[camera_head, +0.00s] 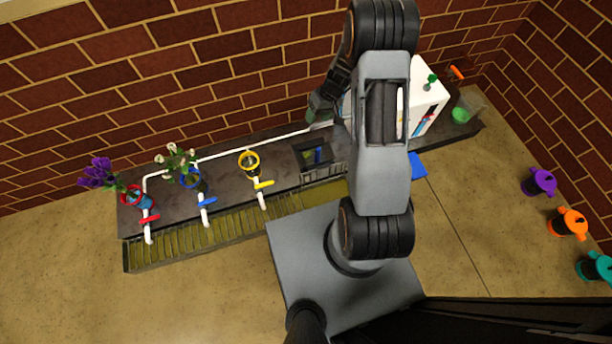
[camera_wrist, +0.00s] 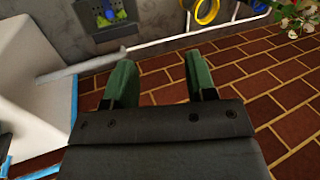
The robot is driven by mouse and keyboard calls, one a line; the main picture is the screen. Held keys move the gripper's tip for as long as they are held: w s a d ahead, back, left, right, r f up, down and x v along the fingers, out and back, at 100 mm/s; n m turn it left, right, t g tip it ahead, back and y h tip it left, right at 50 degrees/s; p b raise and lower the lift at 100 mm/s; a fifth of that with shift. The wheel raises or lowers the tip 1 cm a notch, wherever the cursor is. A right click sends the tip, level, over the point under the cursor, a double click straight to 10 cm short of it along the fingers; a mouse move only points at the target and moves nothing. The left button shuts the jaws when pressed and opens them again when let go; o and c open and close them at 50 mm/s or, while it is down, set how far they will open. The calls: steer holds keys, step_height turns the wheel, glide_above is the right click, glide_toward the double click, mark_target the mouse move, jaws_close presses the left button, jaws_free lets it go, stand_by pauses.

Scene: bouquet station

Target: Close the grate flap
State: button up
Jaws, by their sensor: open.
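The grate flap (camera_head: 322,173) looks like a dark barred panel at the front side of a square opening (camera_head: 300,150) in the dark counter. Blue and greenish things show inside the opening. I cannot tell the flap's exact angle. The opening also shows at the top left of the wrist view (camera_wrist: 88,18); the flap is not clear there. My gripper (camera_wrist: 161,70) is open, with two green fingers apart and nothing between them. In the head view my gripper (camera_head: 322,108) is near the brick wall, behind the opening and apart from it, partly hidden by my arm.
A white pipe (camera_head: 225,153) runs along the counter (camera_head: 225,205) behind the opening. A yellow ring holder (camera_head: 249,162) and yellow valve (camera_head: 263,185) stand left. Flowers in red and blue holders are farther left. A white box (camera_head: 425,98) stands right, partly behind my arm.

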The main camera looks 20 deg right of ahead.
steer(key=y+b, duration=0.1)
steer(key=b, duration=0.4)
glide_toward(306, 168)
steer(key=b+x, duration=0.4)
steer(key=x, duration=0.5)
steer(key=shift+w+a+f, duration=0.1)
steer(key=shift+f, duration=0.25)
jaws_close()
steer(key=shift+a, duration=0.15)
steer(key=shift+s+r, duration=0.1)
steer(key=shift+s, duration=0.1)
